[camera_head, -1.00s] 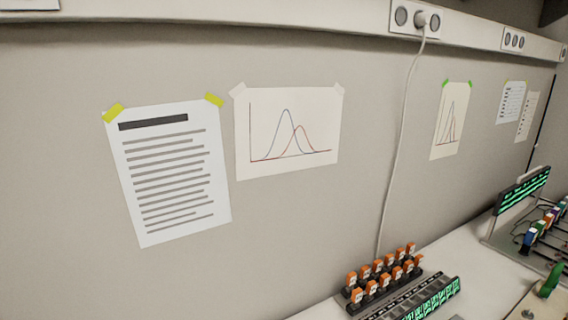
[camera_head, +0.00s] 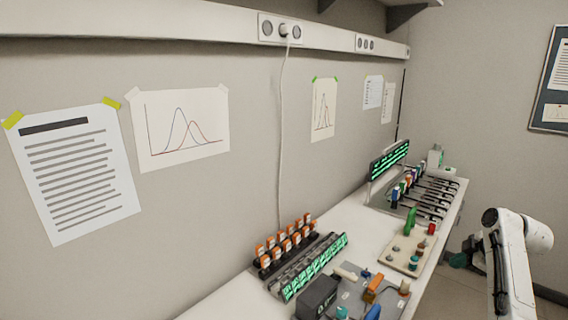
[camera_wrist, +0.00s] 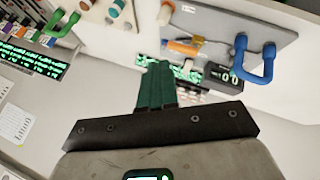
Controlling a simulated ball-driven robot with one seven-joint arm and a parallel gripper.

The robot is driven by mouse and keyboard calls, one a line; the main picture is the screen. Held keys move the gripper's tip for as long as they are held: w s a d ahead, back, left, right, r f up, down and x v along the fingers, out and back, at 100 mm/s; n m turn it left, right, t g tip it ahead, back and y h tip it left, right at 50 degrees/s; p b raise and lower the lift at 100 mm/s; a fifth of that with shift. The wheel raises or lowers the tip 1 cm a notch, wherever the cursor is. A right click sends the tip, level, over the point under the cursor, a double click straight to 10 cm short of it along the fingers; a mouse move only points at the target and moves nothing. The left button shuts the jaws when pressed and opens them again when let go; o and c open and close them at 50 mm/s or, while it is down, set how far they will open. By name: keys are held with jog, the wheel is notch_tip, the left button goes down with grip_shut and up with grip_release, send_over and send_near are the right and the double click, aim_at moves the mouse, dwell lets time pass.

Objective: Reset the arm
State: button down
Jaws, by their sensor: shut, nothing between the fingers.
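My arm (camera_head: 508,262) shows at the right of the head view, to the right of the bench and apart from it. My gripper (camera_wrist: 157,66) is in the middle of the wrist view, with its two dark green fingers pressed together and nothing between them. In the head view the gripper (camera_head: 459,258) is small and dark, beside the bench's right edge, and its fingers are hard to make out there.
The white bench (camera_head: 226,296) runs along the wall. It carries a rack of orange-topped pieces (camera_head: 285,240), a grey board (camera_head: 362,296) with coloured handles, a beige board (camera_head: 408,251) and a lit green display (camera_head: 389,159). Floor lies right of the bench.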

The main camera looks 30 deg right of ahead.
jog(key=a+f+m+g+b, duration=0.1)
jog(key=a+f, duration=0.5)
jog(key=a, duration=0.3)
jog(key=w+a+f+m+g+y+b, duration=0.1)
jog(key=a+f+b, duration=0.1)
jog(key=a+f, duration=0.5)
jog(key=w+a+f+y+b, duration=0.1)
jog(key=a+f, duration=0.5)
jog(key=a, duration=0.6)
jog(key=shift+w+a+f+m+g+b, duration=0.2)
jog(key=shift+a+f+m+g+b, duration=0.05)
jog(key=shift+a+m+g+b, duration=0.15)
jog(key=s+a+f+m+g+b, duration=0.1)
jog(key=s+a+f, duration=0.25)
jog(key=a, duration=0.25)
jog(key=s+a+f+m+g+b, duration=0.1)
jog(key=s+a+f+b, duration=0.1)
jog(key=s+a, duration=0.3)
jog(key=s+a+m+g+b, duration=0.1)
jog(key=s+a+m+b, duration=0.1)
jog(key=s+a, duration=0.6)
jog(key=s, duration=0.3)
jog(key=shift+s+f+h, duration=0.15)
jog(key=shift+f+h, duration=0.15)
jog(key=shift+f, duration=0.1)
